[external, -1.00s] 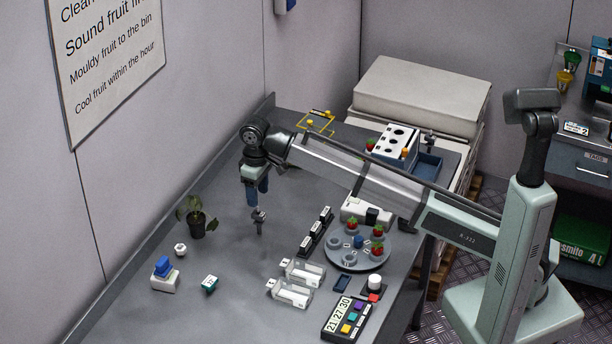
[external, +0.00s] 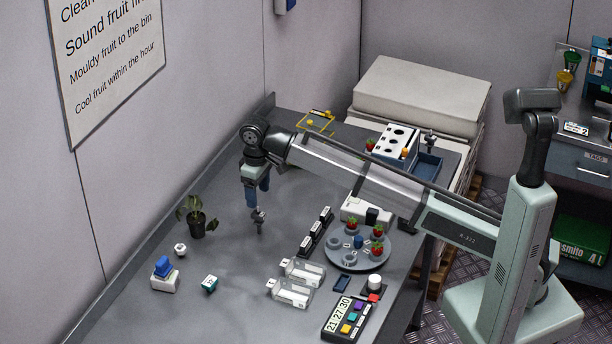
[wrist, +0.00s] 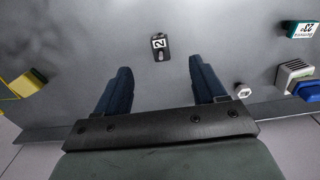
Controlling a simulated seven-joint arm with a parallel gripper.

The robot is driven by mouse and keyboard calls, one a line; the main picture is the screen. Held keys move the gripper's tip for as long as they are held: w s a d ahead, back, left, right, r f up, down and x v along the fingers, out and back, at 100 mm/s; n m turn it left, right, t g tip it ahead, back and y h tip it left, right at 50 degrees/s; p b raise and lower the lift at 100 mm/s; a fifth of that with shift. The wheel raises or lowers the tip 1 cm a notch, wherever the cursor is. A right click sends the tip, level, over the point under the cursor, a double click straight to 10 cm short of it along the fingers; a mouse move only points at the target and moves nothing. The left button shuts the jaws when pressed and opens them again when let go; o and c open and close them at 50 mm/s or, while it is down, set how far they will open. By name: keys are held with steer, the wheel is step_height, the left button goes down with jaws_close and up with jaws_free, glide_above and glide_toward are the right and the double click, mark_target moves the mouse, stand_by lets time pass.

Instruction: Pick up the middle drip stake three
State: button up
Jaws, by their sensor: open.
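A small dark upright piece (external: 259,219), which looks like a drip stake, stands on the grey bench below my gripper. In the wrist view its dark head (wrist: 161,55) carries a white label that reads like a 2. My gripper (external: 258,200) points down with its two blue fingers apart and nothing between them. In the wrist view the open fingers (wrist: 160,75) lie on either side of the stake's line, and the stake shows a little beyond the tips. A similar dark piece (external: 430,140) stands by the blue tray.
A row of black labelled blocks (external: 316,230), clear boxes (external: 291,293) and a round grey plate with strawberries (external: 374,257) lie to the right. A potted plant (external: 197,225), a white nut (external: 180,250) and a blue-topped block (external: 164,276) stand left. Bench around the stake is clear.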

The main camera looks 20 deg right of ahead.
steer(key=w+d+r+m, duration=0.1)
steer(key=w+d+m, duration=0.1)
steer(key=w+d, duration=0.75)
steer(key=w+d+r+m, duration=0.15)
steer(key=w+d, duration=0.35)
steer(key=d, duration=0.9)
steer(key=w+d+m, duration=0.3)
steer(key=w+d, duration=0.5)
steer(key=d, duration=0.3)
steer(key=m, duration=1.4)
glide_above(431, 136)
steer(key=shift+n, duration=0.25)
steer(key=f, duration=0.7)
steer(key=shift+s+a+f, duration=0.2)
steer(key=shift+s+f, duration=0.05)
steer(key=shift+w+d+f, duration=0.1)
steer(key=shift+f, duration=1.3)
steer(key=shift+w+d+f, duration=0.1)
steer(key=shift+f, duration=1.25)
